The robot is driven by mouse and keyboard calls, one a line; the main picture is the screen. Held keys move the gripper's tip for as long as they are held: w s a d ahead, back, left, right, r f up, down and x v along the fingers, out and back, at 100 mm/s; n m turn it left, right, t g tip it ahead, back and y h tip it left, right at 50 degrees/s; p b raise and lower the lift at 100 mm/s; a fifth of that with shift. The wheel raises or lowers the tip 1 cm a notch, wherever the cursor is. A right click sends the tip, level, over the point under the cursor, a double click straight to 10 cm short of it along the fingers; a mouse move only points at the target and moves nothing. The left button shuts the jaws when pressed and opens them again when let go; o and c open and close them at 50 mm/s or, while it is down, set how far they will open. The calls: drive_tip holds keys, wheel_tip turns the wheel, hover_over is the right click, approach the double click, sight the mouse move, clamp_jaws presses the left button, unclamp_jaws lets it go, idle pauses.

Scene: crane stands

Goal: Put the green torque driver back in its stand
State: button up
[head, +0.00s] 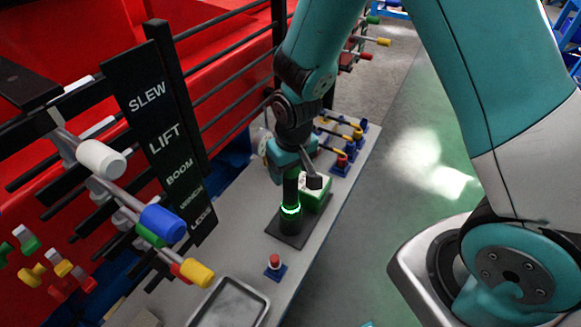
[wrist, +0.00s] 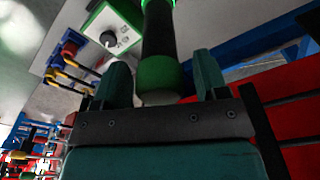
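The green torque driver (head: 291,188) stands upright, a dark shaft under my gripper. Its black body, green band and pale end show in the wrist view (wrist: 160,72). Its stand is a dark holder on a black base plate (head: 286,233), with a lit green ring around the holder. My gripper (head: 289,170) is directly above the driver, pointing down. In the wrist view its two fingers (wrist: 162,78) are on either side of the driver's banded end, with a narrow gap showing on each side. The contact area is partly hidden in the head view.
A green-and-white box with a knob (wrist: 112,36) stands close beside the driver. A red button on a blue base (head: 275,267) and a metal tray (head: 232,305) are nearer on the grey bench. Coloured levers (head: 162,222) stick out at the left.

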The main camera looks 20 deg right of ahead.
drive_tip(key=shift+o, duration=0.2)
drive_tip(key=shift+s+r+p, duration=0.15)
drive_tip(key=shift+r+p, duration=0.9)
drive_tip(key=shift+r, duration=0.25)
drive_tip(key=shift+s+r+p, duration=0.1)
drive_tip(key=shift+r+p, duration=0.95)
drive_tip(key=shift+r, duration=0.2)
wheel_tip(320, 180, up, 17)
drive_tip(key=s+b, duration=0.2)
drive_tip(key=s+a+n+g+y+b, duration=0.1)
drive_tip(key=s+a+n+y, duration=0.3)
drive_tip(key=s, duration=1.2)
drive_tip(key=shift+a+r+n+b, duration=0.2)
drive_tip(key=shift+a+n+b, duration=0.1)
drive_tip(key=shift+n+b, duration=0.45)
